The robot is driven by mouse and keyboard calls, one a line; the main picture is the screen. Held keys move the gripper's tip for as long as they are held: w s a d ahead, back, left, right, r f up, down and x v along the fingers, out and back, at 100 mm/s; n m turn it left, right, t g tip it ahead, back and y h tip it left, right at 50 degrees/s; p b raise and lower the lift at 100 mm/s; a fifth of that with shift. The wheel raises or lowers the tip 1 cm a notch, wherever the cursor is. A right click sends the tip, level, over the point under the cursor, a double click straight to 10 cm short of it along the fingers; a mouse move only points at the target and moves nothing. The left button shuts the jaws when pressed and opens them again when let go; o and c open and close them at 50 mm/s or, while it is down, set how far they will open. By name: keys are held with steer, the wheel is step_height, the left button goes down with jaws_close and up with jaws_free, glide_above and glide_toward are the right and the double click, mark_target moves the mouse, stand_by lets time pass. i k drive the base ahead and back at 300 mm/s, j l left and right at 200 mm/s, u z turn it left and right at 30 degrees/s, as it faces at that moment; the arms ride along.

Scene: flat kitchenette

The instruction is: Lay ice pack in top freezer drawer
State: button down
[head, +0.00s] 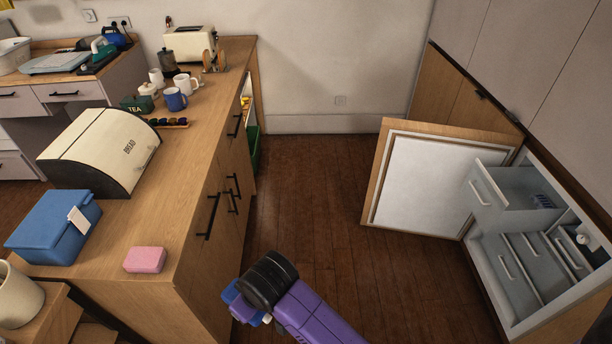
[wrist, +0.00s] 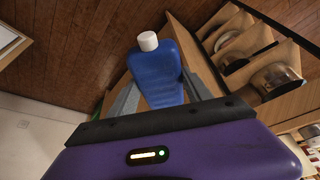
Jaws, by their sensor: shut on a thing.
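The ice pack is a blue flat bottle shape with a white cap. It shows in the wrist view (wrist: 156,77) between the grey fingers of my gripper (wrist: 158,98), which is shut on it. In the head view the ice pack (head: 243,309) is partly hidden by my gripper (head: 247,298), beside the counter's near end. The top freezer drawer (head: 492,199) is pulled out at the right, with something dark blue inside at its back. My gripper is well to the left of the drawer.
The freezer door (head: 430,185) stands wide open left of the drawers. Lower drawers (head: 510,262) are beneath. The wooden counter (head: 195,215) carries a pink block (head: 145,259), a blue box (head: 45,228) and a bread bin (head: 95,150). The floor (head: 320,200) between is clear.

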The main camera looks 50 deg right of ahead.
mark_target(511, 209)
steer(key=i+l+z, duration=0.15)
steer(key=z, duration=0.3)
steer(key=i+l+z, duration=0.2)
steer(key=z, duration=0.25)
steer(key=i+z, duration=0.25)
steer(key=z, duration=0.2)
steer(key=i+l+z, duration=0.1)
steer(key=z, duration=0.25)
steer(key=i+l+z, duration=0.15)
steer(key=z, duration=0.2)
steer(key=i+l+z, duration=0.2)
steer(key=z, duration=0.2)
